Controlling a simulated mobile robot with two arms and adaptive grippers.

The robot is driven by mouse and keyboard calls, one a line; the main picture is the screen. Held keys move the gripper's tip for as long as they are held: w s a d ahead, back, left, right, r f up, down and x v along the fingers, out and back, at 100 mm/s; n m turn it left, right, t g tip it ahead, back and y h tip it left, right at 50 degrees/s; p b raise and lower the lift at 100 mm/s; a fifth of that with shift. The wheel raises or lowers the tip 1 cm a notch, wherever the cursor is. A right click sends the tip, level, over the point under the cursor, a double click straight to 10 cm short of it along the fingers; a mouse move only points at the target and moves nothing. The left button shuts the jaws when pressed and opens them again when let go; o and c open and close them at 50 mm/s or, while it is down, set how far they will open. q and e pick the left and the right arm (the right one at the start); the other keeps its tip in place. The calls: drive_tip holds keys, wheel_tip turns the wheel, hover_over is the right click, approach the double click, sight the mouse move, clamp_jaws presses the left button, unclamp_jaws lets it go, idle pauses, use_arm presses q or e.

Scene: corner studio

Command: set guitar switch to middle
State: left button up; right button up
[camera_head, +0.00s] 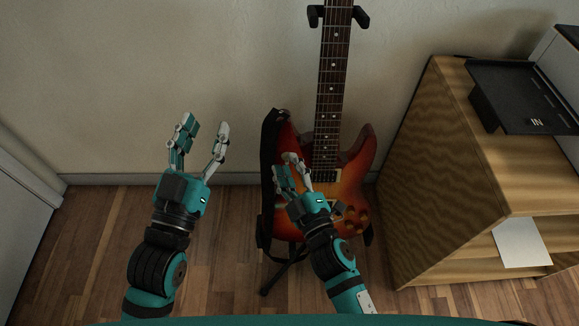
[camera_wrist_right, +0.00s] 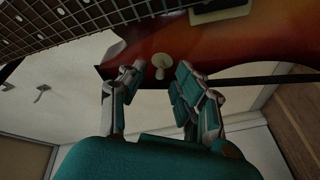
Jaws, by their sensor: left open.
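The sunburst electric guitar (camera_head: 350,185) stands upright on a stand against the wall. In the right wrist view its body (camera_wrist_right: 235,45) fills the upper right, and a small round cream switch (camera_wrist_right: 162,62) shows on it. My right gripper (camera_head: 290,172) is over the left upper part of the guitar body and hides the switch in the head view. In the right wrist view, the fingers of my right gripper (camera_wrist_right: 159,80) are apart, one on each side of the switch; contact cannot be told. My left gripper (camera_head: 205,126) is open and empty, left of the guitar.
A black strap (camera_head: 269,165) hangs along the guitar's left side. A wooden cabinet (camera_head: 450,165) with a black tray (camera_head: 510,95) stands at the right. The wooden floor (camera_head: 90,220) at the left is clear.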

drive_tip(key=v, duration=1.2)
drive_tip(key=shift+d, duration=0.1)
